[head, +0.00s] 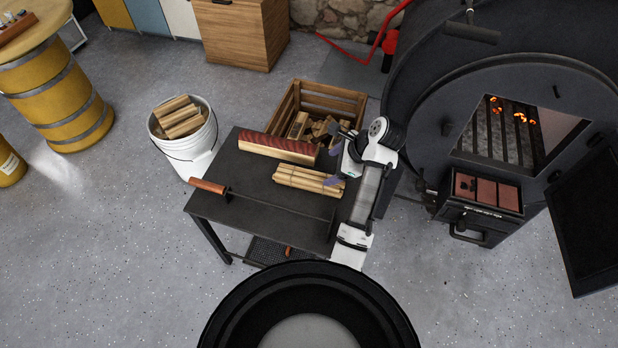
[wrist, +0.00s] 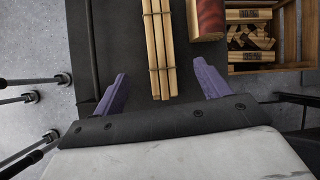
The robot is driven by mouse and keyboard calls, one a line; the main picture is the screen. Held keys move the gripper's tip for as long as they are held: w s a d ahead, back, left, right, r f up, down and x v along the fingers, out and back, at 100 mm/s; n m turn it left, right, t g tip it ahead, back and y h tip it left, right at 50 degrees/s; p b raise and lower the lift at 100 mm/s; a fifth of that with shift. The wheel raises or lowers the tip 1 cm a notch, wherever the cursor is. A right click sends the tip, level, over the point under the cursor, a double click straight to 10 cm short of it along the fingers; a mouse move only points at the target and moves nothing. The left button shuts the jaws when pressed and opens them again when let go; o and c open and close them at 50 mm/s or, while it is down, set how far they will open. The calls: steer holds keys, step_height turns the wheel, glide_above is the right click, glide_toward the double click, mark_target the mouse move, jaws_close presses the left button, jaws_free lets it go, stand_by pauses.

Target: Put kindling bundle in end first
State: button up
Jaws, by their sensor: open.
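The kindling bundle (head: 308,178) is a tied set of pale sticks lying flat on the dark table (head: 250,205). In the wrist view the bundle (wrist: 158,45) points toward my gripper (wrist: 158,90), its near end between the two purple fingers. My gripper (head: 333,168) is open and empty, at the right end of the bundle. No finger visibly touches it. The barrel stove (head: 428,130) stands at the right with its door (head: 590,215) swung open. Glowing embers (head: 510,108) and a grate show inside the opening.
A reddish split log (head: 278,148) lies behind the bundle, and a poker with a wooden handle (head: 208,186) lies in front. A wooden crate (head: 315,90) of offcuts and a white bucket (head: 183,143) of wood stand nearby.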

mark_target(311, 177)
steer(key=x, duration=0.7)
steer(key=shift+a, duration=0.15)
steer(key=shift+a+x, duration=0.2)
steer(key=shift+x, duration=2.6)
steer(key=c, duration=1.2)
